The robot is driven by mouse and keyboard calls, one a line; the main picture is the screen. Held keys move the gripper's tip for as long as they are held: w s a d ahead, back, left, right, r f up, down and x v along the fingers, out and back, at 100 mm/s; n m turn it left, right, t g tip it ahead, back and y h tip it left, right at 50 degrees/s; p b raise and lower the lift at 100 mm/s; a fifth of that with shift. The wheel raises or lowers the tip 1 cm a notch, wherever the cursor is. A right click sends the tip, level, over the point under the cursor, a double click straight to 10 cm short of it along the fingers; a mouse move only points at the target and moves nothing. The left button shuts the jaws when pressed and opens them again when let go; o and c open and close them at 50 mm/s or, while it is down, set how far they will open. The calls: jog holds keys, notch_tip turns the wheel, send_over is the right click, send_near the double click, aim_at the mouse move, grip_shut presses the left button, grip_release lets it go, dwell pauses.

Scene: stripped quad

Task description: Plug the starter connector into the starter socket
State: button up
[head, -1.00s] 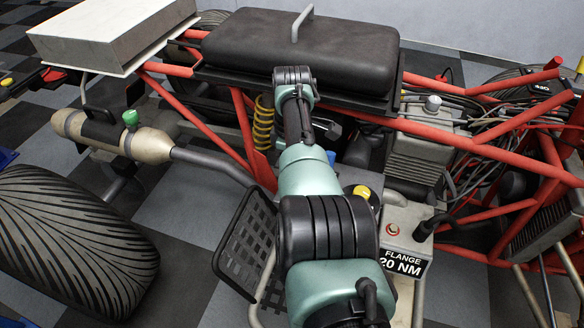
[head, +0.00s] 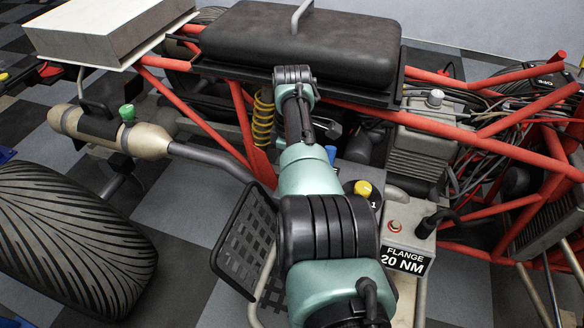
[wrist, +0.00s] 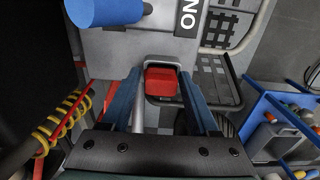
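A red block (wrist: 162,82) in a grey metal loop shows in the wrist view. I cannot tell whether it is the starter connector. My gripper (wrist: 160,84) is open, with one blue-grey finger on each side of the block; small gaps show beside it, and contact is unclear. In the head view my arm hides the gripper and the block. I cannot identify the starter socket in either view.
A blue cylinder (wrist: 104,12) is close above the left finger. A black mesh rack (head: 247,240), the red tube frame (head: 450,140) and loose cables (head: 480,140) surround the arm.

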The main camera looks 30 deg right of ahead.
jog(key=shift+o, duration=0.6)
jog(key=shift+s+a+f, duration=0.1)
jog(key=shift+s+f, duration=0.05)
notch_tip(320, 180, up, 13)
jog(key=p, duration=0.6)
jog(key=shift+p, duration=0.3)
